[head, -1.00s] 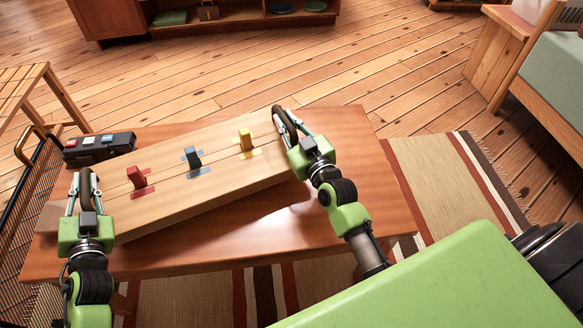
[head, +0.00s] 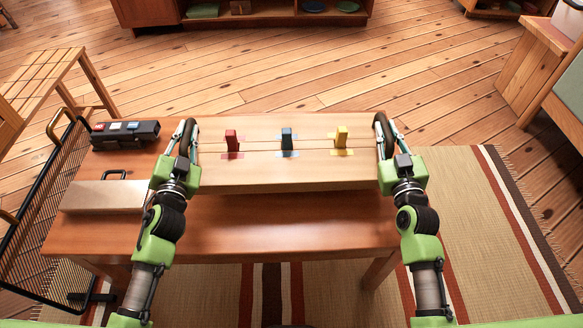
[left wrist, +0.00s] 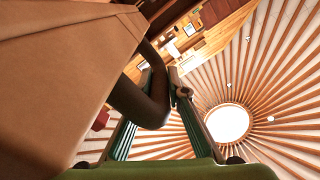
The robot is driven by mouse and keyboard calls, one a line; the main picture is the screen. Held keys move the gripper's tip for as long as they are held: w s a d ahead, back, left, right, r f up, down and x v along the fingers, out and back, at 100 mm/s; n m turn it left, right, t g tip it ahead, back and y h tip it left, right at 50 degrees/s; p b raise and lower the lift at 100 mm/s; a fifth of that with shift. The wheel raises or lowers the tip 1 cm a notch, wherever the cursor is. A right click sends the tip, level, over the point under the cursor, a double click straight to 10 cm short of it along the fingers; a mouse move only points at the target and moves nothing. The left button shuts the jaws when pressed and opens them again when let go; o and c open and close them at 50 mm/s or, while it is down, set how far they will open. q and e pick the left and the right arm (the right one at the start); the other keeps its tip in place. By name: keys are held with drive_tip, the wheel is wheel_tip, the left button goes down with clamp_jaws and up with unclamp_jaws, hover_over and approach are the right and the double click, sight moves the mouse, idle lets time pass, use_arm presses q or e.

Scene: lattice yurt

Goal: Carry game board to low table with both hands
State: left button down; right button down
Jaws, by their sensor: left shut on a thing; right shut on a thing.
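The game board (head: 285,180) is a long pale wooden board with a red piece (head: 232,143), a blue piece (head: 287,141) and a yellow piece (head: 341,138) on top. It lies straight across the picture over the far part of the low table (head: 290,225); I cannot tell if it touches the top. My left gripper (head: 187,135) is shut on the dark handle at its left end. My right gripper (head: 383,133) is shut at its right end. In the left wrist view, the board (left wrist: 60,70) fills the upper left, its dark handle (left wrist: 140,100) between my left fingers (left wrist: 150,95).
A black device with coloured buttons (head: 125,133) and a pale box with a black handle (head: 105,197) are on the table's left side. A black mesh rack (head: 48,200) and a slatted wooden stand (head: 42,85) are at left. A striped rug (head: 460,220) lies at right.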

use_arm(q)
drive_tip(key=shift+w+d+r, duration=0.1)
drive_tip(key=shift+d+r, duration=0.05)
drive_tip(key=shift+r, duration=0.05)
use_arm(e)
drive_tip(key=shift+d+r, duration=0.1)
drive_tip(key=shift+r, duration=0.15)
use_arm(q)
drive_tip(key=shift+f, duration=0.2)
use_arm(e)
drive_tip(key=shift+f, duration=0.2)
